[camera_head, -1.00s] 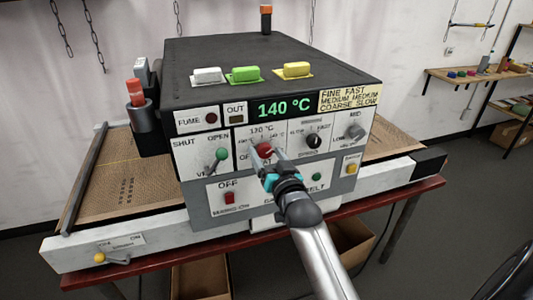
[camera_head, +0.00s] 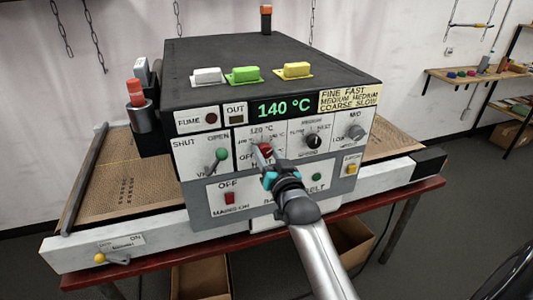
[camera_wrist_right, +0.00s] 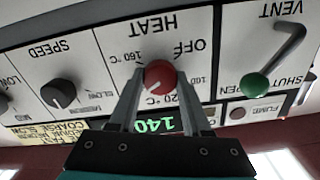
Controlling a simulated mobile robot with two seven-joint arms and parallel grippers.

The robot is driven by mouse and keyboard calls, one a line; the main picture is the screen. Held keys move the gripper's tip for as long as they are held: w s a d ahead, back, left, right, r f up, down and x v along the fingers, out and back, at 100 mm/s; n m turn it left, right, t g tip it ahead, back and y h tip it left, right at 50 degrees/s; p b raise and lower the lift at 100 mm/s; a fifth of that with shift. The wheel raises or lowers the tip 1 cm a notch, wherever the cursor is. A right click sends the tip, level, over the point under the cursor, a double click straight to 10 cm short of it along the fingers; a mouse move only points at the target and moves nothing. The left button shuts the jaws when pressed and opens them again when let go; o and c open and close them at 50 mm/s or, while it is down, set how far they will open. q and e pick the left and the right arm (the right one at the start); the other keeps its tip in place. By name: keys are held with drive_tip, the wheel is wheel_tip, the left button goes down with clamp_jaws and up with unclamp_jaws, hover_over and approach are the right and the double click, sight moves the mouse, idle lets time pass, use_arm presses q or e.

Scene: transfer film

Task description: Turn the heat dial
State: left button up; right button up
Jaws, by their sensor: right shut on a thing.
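The red heat dial (camera_head: 265,150) is on the front panel of the dark machine. In the right wrist view the heat dial (camera_wrist_right: 159,77) shows upside down, with marks for OFF and several temperatures around it. My right gripper (camera_head: 266,160) reaches it from the front. Its two fingers (camera_wrist_right: 157,82) are shut on the dial, one on each side. The green display (camera_head: 285,107) above reads 140 °C. The fingers and wrist hide part of the panel below the dial. My left gripper is not in view.
The green-knobbed vent lever (camera_head: 221,155) is left of the dial, and the black speed knob (camera_head: 313,141) is right. A red switch (camera_head: 229,198) sits lower left. A mesh conveyor (camera_head: 120,180) runs out both sides. Three coloured blocks lie on top of the machine.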

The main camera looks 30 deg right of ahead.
clamp_jaws()
drive_tip(key=shift+r+n+p, duration=0.1)
drive_tip(key=shift+n+p, duration=0.8)
drive_tip(key=shift+n, duration=0.2)
drive_tip(key=n+p, duration=0.1)
drive_tip(key=n, duration=0.1)
drive_tip(key=shift+n, duration=0.3)
drive_tip(key=n+p, duration=0.1)
drive_tip(key=n, duration=0.2)
drive_tip(key=shift+n+p, duration=0.3)
drive_tip(key=shift+p, duration=0.05)
drive_tip(key=shift+a+n+p, duration=0.1)
drive_tip(key=shift+n+p, duration=0.2)
drive_tip(key=shift+n, duration=1.3)
